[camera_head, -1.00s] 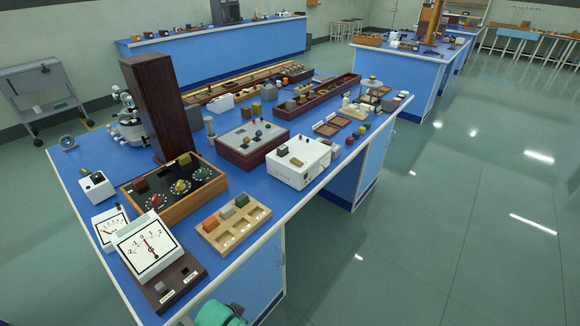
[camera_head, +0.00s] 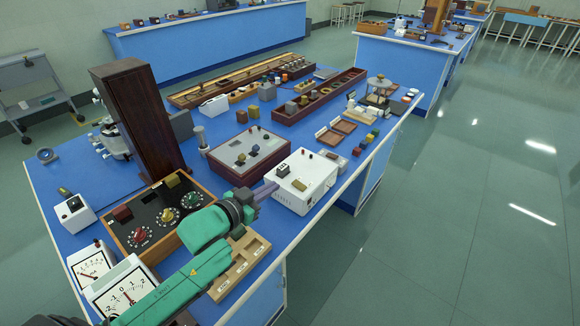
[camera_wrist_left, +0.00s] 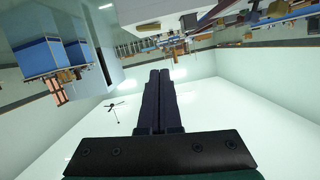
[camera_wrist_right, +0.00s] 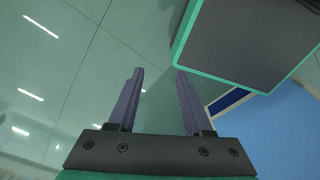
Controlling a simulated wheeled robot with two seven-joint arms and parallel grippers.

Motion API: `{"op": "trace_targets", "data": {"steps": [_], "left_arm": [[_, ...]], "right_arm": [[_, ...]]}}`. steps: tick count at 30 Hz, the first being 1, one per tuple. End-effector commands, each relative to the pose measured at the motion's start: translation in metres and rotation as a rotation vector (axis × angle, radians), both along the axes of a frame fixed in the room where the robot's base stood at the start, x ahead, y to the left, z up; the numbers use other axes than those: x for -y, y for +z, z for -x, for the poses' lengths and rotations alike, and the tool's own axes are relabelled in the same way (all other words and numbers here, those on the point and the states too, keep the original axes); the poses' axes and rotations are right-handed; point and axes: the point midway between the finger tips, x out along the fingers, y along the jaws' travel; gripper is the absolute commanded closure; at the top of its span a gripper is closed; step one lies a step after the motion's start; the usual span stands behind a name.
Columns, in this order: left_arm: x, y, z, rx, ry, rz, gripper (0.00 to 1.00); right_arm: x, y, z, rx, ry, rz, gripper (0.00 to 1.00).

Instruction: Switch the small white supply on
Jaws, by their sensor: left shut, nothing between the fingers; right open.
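The small white supply (camera_head: 311,174) stands on the blue bench near its right edge. A dark switch-like part, a brown block and small terminals show on its top; I cannot tell the switch's position. My left gripper (camera_head: 272,188) is shut and empty, its fingertips at or very near the left side of the supply's top; contact cannot be told. The left wrist view shows the same shut fingers (camera_wrist_left: 160,75). My right gripper (camera_wrist_right: 160,72) is open and empty in the right wrist view, over the floor, away from the supply.
A dark red box (camera_head: 232,168) with knobs stands just left of the supply. Clear floor (camera_head: 450,220) lies to the right.

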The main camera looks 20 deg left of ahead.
Motion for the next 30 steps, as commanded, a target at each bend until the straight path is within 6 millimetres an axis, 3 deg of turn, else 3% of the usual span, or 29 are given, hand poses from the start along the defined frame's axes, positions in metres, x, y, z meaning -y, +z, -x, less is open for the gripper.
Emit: {"op": "trace_targets", "data": {"steps": [5,13,27,30], "left_arm": [[0.002,0.005,-0.002,0.022,-0.015,0.008,1.00],[0.003,0.004,-0.010,0.022,-0.010,0.009,1.00],[0.036,-0.019,-0.097,0.021,-0.011,0.008,1.00],[0.032,-0.041,-0.094,0.016,-0.010,0.008,1.00]], "right_arm": [[-0.001,0.000,0.003,-0.004,-0.001,-0.001,0.50],[0.008,0.001,0.026,-0.041,-0.003,0.012,0.50],[0.008,0.017,0.009,-0.014,-0.002,0.011,0.50],[0.008,0.019,0.011,-0.017,-0.002,0.011,0.50]]}}
